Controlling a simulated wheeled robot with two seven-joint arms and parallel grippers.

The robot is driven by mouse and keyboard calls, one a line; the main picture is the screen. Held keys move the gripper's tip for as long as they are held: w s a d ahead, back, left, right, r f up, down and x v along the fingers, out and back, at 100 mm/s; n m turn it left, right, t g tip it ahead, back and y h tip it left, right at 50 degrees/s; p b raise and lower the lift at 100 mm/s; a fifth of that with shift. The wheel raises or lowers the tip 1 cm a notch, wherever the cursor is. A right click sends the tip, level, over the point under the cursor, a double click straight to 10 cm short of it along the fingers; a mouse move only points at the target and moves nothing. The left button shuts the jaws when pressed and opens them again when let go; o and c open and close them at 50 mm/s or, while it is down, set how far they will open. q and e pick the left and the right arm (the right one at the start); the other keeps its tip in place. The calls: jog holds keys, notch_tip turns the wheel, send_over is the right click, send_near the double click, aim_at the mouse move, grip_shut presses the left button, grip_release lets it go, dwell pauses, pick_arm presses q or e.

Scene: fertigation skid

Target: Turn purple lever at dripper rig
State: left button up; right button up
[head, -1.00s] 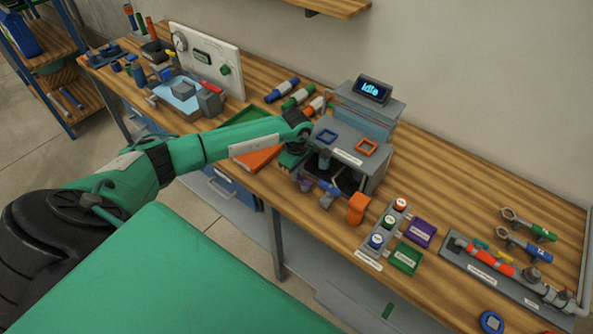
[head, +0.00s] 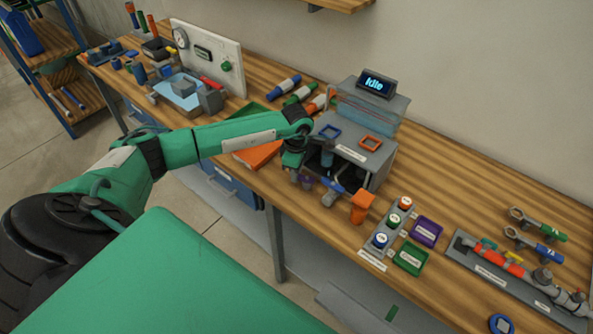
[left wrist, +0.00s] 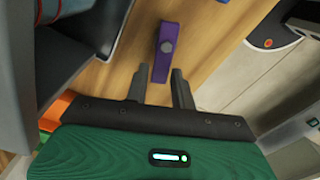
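The purple lever (left wrist: 167,50) shows clearly in the left wrist view, upright in the picture, just beyond my fingertips. In the head view the purple lever (head: 307,183) is small and partly hidden beside my left gripper (head: 296,174). In the left wrist view my left gripper (left wrist: 159,80) has its two dark fingers apart with nothing between them. The lever's lower end is close to the gap; I cannot tell whether it touches. My right gripper is not in view.
A blue lever (head: 334,186) and an orange part (head: 361,208) sit right of the purple lever at the rig's front. A purple tray (head: 427,232) and green tray (head: 409,258) lie further right.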

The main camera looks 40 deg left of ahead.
pick_arm(q)
jog(key=shift+o, duration=1.1)
jog(key=shift+r, duration=0.15)
notch_tip(320, 180, up, 14)
jog(key=b, duration=0.4)
jog(key=shift+f, duration=0.25)
dwell(4.4)
